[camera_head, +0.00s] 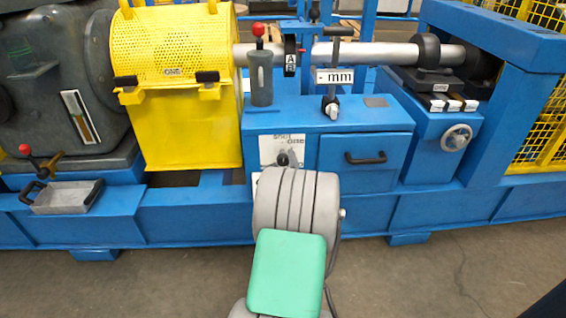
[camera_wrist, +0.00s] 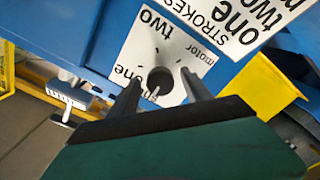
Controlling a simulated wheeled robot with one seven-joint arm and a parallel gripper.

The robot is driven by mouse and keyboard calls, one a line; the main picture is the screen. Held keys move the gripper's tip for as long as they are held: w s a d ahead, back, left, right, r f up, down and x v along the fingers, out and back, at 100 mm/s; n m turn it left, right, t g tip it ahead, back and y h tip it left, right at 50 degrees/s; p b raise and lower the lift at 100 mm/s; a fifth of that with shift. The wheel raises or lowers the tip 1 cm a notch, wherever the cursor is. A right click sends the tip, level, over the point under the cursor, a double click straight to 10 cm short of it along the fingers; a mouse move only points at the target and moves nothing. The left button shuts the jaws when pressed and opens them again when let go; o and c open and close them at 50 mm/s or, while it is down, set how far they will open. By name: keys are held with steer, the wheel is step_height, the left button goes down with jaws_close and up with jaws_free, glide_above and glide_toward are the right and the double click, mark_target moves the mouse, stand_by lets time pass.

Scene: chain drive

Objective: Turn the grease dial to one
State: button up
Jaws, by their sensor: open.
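The black dial (camera_wrist: 160,80) sits on a white label plate (camera_wrist: 134,52) in the wrist view. The words "one", "two" and "motor" show around it; a small light mark shows on its lower edge. I cannot tell for certain which word it points at. In the head view my arm hides the gripper.
A second white label reading "STROKES" (camera_wrist: 222,22) lies above the dial plate. A drawer with a black handle (camera_head: 365,158) is right of the dial. A yellow guard (camera_head: 190,130) and a grey tray (camera_head: 65,197) are to the left. The floor in front is clear.

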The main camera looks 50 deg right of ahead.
steer(key=shift+x, duration=0.8)
steer(key=shift+c, duration=0.4)
jaws_close()
